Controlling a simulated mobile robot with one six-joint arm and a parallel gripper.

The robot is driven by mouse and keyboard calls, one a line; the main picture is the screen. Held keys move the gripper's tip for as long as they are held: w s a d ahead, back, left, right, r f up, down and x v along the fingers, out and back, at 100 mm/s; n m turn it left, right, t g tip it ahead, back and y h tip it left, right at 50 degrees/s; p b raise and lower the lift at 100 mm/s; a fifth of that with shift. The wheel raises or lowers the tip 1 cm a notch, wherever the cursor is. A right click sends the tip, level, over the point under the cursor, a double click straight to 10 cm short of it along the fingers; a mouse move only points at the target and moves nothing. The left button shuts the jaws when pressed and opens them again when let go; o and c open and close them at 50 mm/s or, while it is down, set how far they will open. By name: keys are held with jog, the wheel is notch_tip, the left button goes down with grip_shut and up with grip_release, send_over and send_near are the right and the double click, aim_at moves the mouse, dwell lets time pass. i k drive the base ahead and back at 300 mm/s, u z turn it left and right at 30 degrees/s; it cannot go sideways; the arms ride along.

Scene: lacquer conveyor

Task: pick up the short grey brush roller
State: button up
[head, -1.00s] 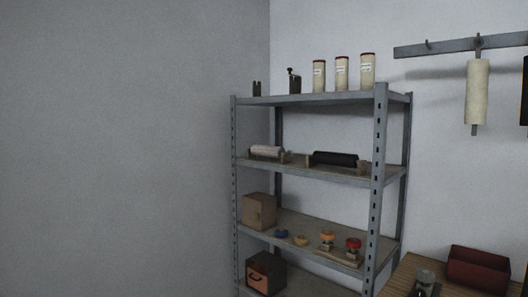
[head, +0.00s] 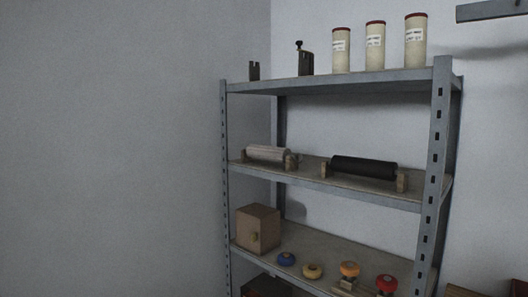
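A short pale grey roller (head: 268,153), which looks like the grey brush roller, lies on its side at the left of the shelf unit's second board from the top. Wooden end supports (head: 291,161) hold it. A longer black roller (head: 363,167) lies on similar supports to its right, on the same board, with a small gap between them.
The metal shelf unit (head: 439,150) has a slotted front post at right. Cream canisters (head: 375,47) and dark metal pieces (head: 305,60) stand on top. Below are a brown box (head: 258,229) and several coloured round knobs (head: 349,269). A grey wall (head: 110,150) is at left.

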aim_at(269, 153)
jog(key=z, duration=0.05)
jog(key=i, duration=0.65)
jog(key=z, duration=0.45)
jog(key=k, duration=0.2)
jog(key=u, duration=3.05)
jog(key=i, duration=0.6)
jog(key=u, duration=0.05)
